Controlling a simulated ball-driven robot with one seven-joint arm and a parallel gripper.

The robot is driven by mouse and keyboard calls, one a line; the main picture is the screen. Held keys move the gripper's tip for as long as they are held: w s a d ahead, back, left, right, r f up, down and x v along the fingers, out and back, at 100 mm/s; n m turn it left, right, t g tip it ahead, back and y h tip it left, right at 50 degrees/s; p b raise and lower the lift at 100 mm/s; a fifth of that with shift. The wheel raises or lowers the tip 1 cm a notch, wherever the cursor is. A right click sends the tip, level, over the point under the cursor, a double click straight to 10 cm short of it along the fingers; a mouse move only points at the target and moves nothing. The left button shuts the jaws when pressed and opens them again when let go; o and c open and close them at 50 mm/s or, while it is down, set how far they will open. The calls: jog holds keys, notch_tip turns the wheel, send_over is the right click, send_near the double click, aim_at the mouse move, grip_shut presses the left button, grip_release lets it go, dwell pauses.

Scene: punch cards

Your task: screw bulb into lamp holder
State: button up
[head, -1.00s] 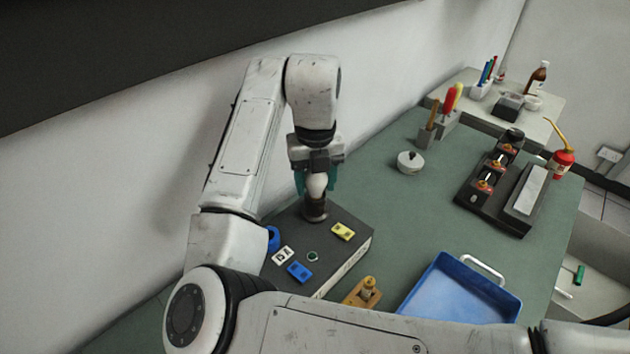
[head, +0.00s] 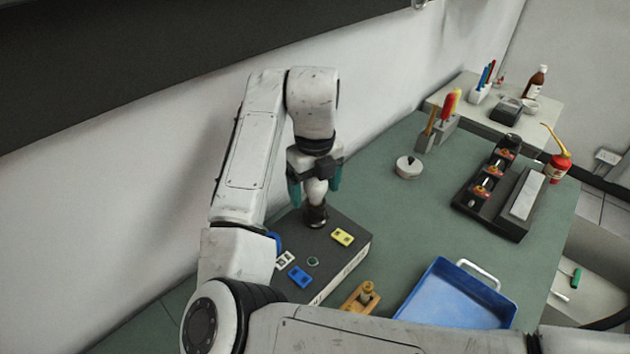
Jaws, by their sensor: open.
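A white bulb (head: 316,190) stands upright between the fingers, with a gap on each side. The bulb sits at the top of the dark lamp holder (head: 316,214), which stands on the box. How deep the bulb's base is in the holder is hidden or too small to tell.
The dark box (head: 345,222) carries yellow, blue and white plates and a green button. A wooden block with a brass part (head: 365,292) and a blue tray (head: 455,300) lie nearer. Green table between is clear.

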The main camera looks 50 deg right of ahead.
jog(key=n+p, duration=0.1)
jog(key=n, duration=0.1)
jog(key=shift+r+n, duration=0.15)
jog(key=shift+n, duration=0.15)
jog(key=shift+n+p, duration=0.65)
jog(key=shift+n, duration=0.35)
jog(key=shift+n+p, duration=0.75)
jog(key=shift+n, duration=0.25)
jog(key=shift+a+n+p, duration=0.1)
jog(key=shift+n+p, duration=0.4)
jog(key=shift+n, duration=0.6)
jog(key=shift+n+p, duration=0.9)
jog(key=shift+n, duration=0.2)
jog(key=shift+f+n, duration=0.2)
jog(key=shift+n, duration=0.6)
